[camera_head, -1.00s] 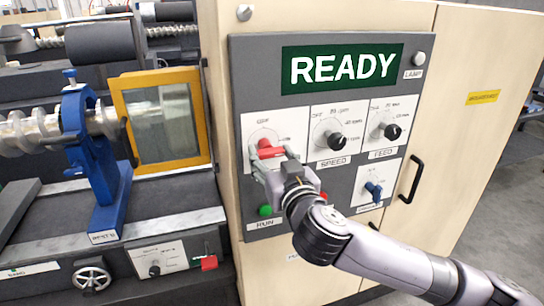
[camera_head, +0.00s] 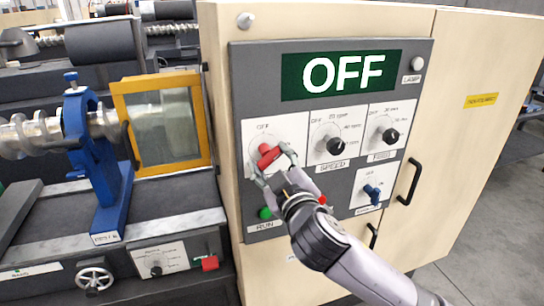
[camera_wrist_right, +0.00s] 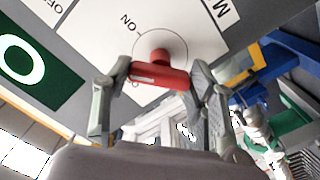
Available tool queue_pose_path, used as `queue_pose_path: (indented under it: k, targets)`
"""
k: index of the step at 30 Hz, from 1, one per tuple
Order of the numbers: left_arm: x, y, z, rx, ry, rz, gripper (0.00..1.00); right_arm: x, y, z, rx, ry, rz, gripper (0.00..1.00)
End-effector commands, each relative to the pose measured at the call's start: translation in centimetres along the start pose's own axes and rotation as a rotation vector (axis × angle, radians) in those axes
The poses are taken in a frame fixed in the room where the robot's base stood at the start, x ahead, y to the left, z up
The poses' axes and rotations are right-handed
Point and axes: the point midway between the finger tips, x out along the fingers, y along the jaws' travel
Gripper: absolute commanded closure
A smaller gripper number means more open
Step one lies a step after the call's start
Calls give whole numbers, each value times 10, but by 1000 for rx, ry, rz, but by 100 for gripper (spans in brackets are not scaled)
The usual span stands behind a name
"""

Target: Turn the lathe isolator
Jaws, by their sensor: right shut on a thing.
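The lathe isolator is a red bar handle (camera_head: 268,157) on a white plate at the upper left of the grey control panel (camera_head: 440,48). It sits tilted, its right end higher than its left. My right gripper (camera_head: 274,165) is shut on the handle, a finger at each end. In the right wrist view the red handle (camera_wrist_right: 160,76) spans between the two fingers, its round stem meeting the plate near an "ON" mark. The green display (camera_head: 341,75) reads "OFF". My left gripper is not in view.
Black speed (camera_head: 336,145) and feed (camera_head: 391,135) knobs are to the right, with a blue switch (camera_head: 372,192) below. A green run button (camera_head: 265,213) is near my right wrist. A yellow-framed guard (camera_head: 163,120) and lathe stand left. A black door handle (camera_head: 409,180) juts out right.

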Motion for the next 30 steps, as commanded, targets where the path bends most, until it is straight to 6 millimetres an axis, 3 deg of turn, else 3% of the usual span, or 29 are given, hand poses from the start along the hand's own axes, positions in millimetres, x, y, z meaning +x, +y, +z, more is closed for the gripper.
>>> queue_pose_path:
  k: [18, 30]
  targets:
    - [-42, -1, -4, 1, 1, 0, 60, 0, 2, -2, -580, -1, -2, 76]
    - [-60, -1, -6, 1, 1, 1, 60, 0, 0, -1, -847, 0, -2, 76]
